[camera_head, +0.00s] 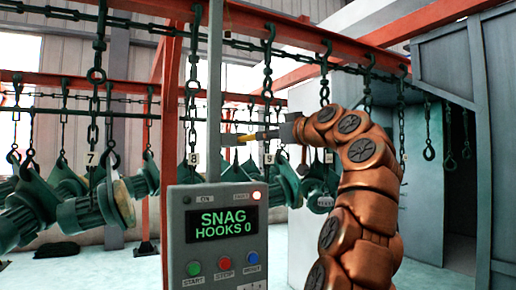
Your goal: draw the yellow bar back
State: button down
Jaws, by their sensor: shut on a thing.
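The yellow bar (261,136) shows in the head view just above and behind the top right of the control box. It lies nearly level, with a grey part at its left end. My gripper (283,133) comes from the right and is shut on the bar's right end. The fingers are small and dark here, so the exact grip is hard to see. Chains and hanging green parts stand behind the bar, and I cannot tell whether it touches any of them.
A grey control box (216,238) reads "SNAG HOOKS 0" and has green, red and blue buttons. Chains with hooks (96,75) hang from a red overhead rail (300,35). Green cylindrical parts (95,207) hang at left. A grey cabinet (490,150) stands at right.

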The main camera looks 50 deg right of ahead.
jog(key=s+a+b, duration=0.1)
jog(key=s+a, duration=0.1)
jog(key=s, duration=0.5)
jog(key=shift+s+a+b, duration=0.2)
jog(key=shift+a+b, duration=0.05)
jog(key=shift+b, duration=0.15)
jog(key=shift+f, duration=0.15)
jog(key=c, duration=1.2)
grip_release()
jog(key=shift+o, duration=0.8)
jog(key=shift+s+a, duration=0.1)
jog(key=shift+s, duration=0.1)
jog(key=shift+o, duration=1.3)
jog(key=shift+w, duration=0.1)
jog(key=shift+r, duration=0.2)
jog(key=s+a, duration=0.1)
jog(key=s, duration=1.1)
jog(key=shift+a, duration=0.35)
